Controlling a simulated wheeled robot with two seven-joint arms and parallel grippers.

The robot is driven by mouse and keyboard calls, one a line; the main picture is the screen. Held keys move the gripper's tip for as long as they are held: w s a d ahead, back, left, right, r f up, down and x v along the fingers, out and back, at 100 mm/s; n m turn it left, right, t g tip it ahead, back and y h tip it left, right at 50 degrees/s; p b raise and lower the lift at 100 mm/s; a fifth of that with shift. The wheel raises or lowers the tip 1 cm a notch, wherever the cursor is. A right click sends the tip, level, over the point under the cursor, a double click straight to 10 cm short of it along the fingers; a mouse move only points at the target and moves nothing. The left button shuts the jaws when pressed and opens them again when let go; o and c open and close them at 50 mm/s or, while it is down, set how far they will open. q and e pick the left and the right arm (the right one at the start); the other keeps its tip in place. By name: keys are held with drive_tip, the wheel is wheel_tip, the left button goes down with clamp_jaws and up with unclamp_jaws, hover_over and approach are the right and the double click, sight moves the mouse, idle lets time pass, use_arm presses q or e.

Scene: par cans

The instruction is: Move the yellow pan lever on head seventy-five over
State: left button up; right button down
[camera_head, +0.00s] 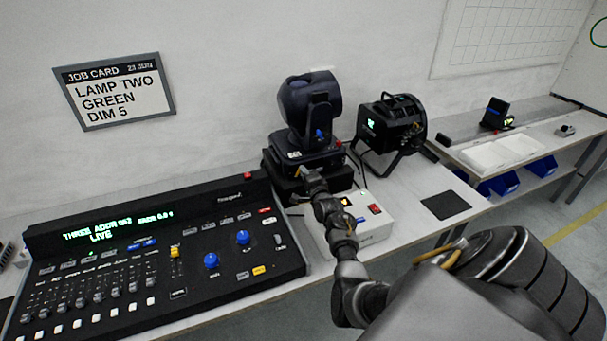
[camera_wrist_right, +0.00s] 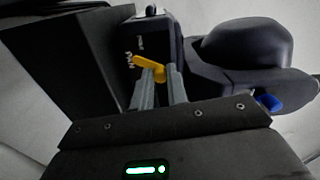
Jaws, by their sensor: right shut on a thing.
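The moving head fixture (camera_head: 310,112) stands on a black box behind the lighting desk. The yellow pan lever (camera_wrist_right: 149,64) is on its base beside a white "PAN" label in the right wrist view. My right gripper (camera_wrist_right: 160,80) is shut on the yellow lever, with one grey finger on each side of it. In the head view my right gripper (camera_head: 312,178) reaches the front of the fixture's base, and the lever is mostly hidden there. A blue lever (camera_wrist_right: 269,102) shows on the fixture's yoke. My left gripper is not in view.
The lighting desk (camera_head: 150,250) with faders and blue knobs fills the left. A white box (camera_head: 374,229) with a red switch stands under my right arm. A black lamp (camera_head: 391,128) stands right of the fixture. A dark mat (camera_head: 446,205) lies on clear bench.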

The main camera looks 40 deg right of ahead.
drive_tip(key=shift+f, duration=0.1)
idle(0.4)
drive_tip(key=c, duration=1.4)
unclamp_jaws()
drive_tip(key=shift+s, duration=0.1)
drive_tip(key=b+v, duration=0.1)
drive_tip(key=v, duration=0.6)
drive_tip(key=shift+s, duration=0.2)
